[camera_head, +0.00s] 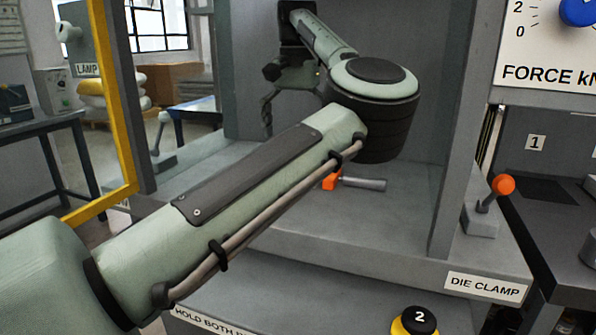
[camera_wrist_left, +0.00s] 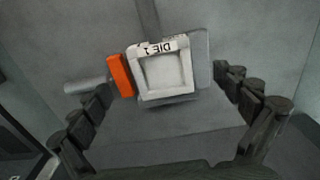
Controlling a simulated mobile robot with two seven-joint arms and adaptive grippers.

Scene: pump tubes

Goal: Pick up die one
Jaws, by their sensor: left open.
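Die one (camera_wrist_left: 165,76) shows in the left wrist view as a pale square block with a raised frame and an upside-down "DIE 1" label. An orange piece (camera_wrist_left: 120,76) and a grey cylindrical handle (camera_wrist_left: 86,86) stick out on its left. In the head view, an orange piece (camera_head: 331,181) with a grey handle (camera_head: 363,184) shows on the press bed; my left arm hides the area beside it. My left gripper (camera_wrist_left: 168,84) is open, its fingers spread on either side of the die in the wrist view, with no clear contact. My right gripper is out of view.
The press bed (camera_head: 360,215) lies between upright walls. A die clamp lever with an orange knob (camera_head: 503,185) stands right of it. A black button on a yellow base (camera_head: 414,321) is in front. A yellow post (camera_head: 112,100) stands at left.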

